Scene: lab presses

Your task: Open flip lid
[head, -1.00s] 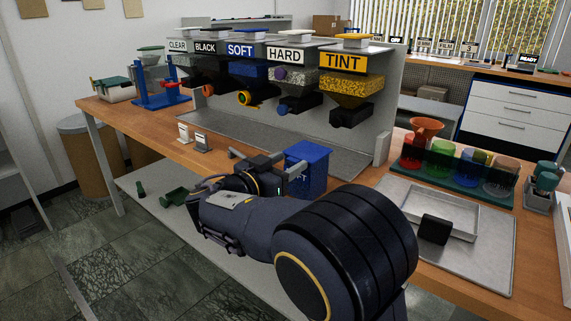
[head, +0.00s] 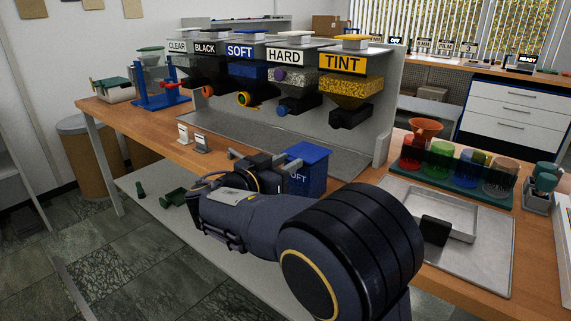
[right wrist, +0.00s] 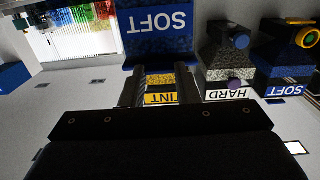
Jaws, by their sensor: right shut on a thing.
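A blue box (head: 312,172) with a SOFT label stands on the bench near its front edge, its blue top appearing closed. My right gripper (head: 268,163) reaches in from its left side. In the right wrist view the box (right wrist: 158,48) is upside down, its label facing the camera. The two fingers of my right gripper (right wrist: 160,90) are shut at the box's blue rim or lid edge; the exact contact is hidden. My left gripper is not in view.
A row of hoppers labelled CLEAR, BLACK, SOFT, HARD and TINT (head: 343,63) hangs behind the box. Two small cards (head: 202,143) stand to the left. A metal tray (head: 455,225) with a black block lies right. Coloured cups (head: 440,160) stand behind it.

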